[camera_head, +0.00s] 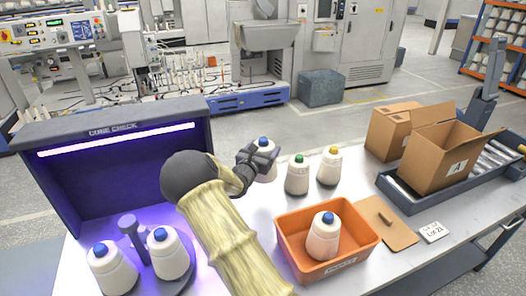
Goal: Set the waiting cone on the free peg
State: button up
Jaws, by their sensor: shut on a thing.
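My gripper (258,155) is dark and shut on a white cone with a blue tip (265,174), beyond the middle of the table. I cannot tell whether this cone's base touches the table. In the lit booth at the left, a dark round stand (147,284) has a short dark post (130,228). Two blue-tipped white cones (112,270) (169,257) are at this stand, left and right of the post. Another blue-tipped cone (323,238) stands in an orange tray (289,262).
A green-tipped cone (298,178) and a yellow-tipped cone (329,168) stand close to the right of my gripper. The booth (112,131) walls off the left. A clipboard (386,222), a small card (432,232) and open cardboard box (442,165) are at the right.

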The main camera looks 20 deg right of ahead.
notch_tip(320, 180, up, 19)
jog(key=p, duration=0.9)
dwell(0.4)
jog(key=shift+f, duration=0.1)
